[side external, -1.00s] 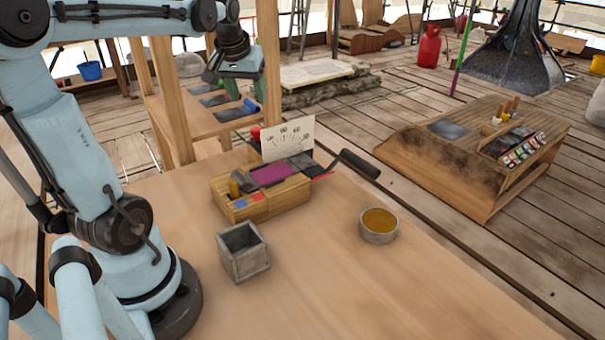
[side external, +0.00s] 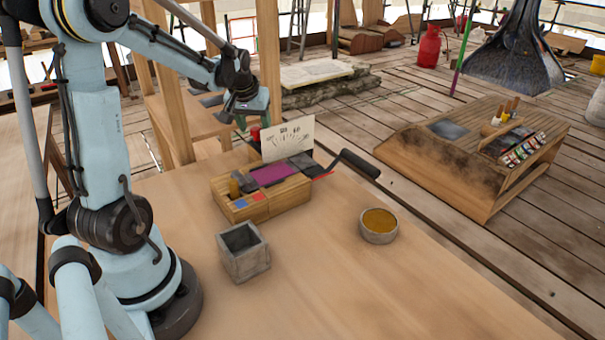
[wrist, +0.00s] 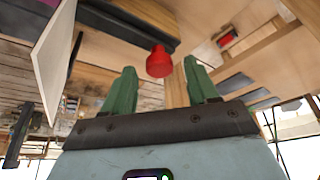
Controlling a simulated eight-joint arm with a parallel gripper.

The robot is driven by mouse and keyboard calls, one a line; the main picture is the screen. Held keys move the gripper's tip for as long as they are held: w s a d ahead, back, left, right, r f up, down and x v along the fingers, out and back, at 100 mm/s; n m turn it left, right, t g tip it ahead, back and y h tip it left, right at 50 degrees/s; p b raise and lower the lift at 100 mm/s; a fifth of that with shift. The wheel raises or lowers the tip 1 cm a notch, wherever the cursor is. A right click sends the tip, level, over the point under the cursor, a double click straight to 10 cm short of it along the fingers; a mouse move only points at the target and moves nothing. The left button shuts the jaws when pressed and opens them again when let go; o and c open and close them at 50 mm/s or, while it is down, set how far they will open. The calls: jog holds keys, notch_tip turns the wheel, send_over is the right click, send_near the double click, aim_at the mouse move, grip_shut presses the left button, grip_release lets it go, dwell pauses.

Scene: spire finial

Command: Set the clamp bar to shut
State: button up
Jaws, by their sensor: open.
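A wooden device (side external: 262,202) with a purple panel, a dial plate (side external: 287,139) and a dark plate stands on the table. A red knob (side external: 255,133) shows at its back left, beside the dial plate. A black-handled lever (side external: 356,165) sticks out to the right, raised at a slant. I cannot tell for sure which part is the clamp bar. My gripper (side external: 246,124) is just above and left of the red knob. In the wrist view its green fingers (wrist: 160,80) are open, and the red knob (wrist: 159,62) appears in the gap between their tips, not gripped.
A grey square box (side external: 243,262) and a round pot with amber contents (side external: 379,225) stand on the table in front of the device. A wooden post (side external: 267,60) rises close behind my gripper. The table's front right is clear. A wooden chest (side external: 470,150) stands beyond its right edge.

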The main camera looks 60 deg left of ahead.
jog(key=shift+w+a+f, duration=0.1)
jog(key=shift+f, duration=0.2)
grip_shut()
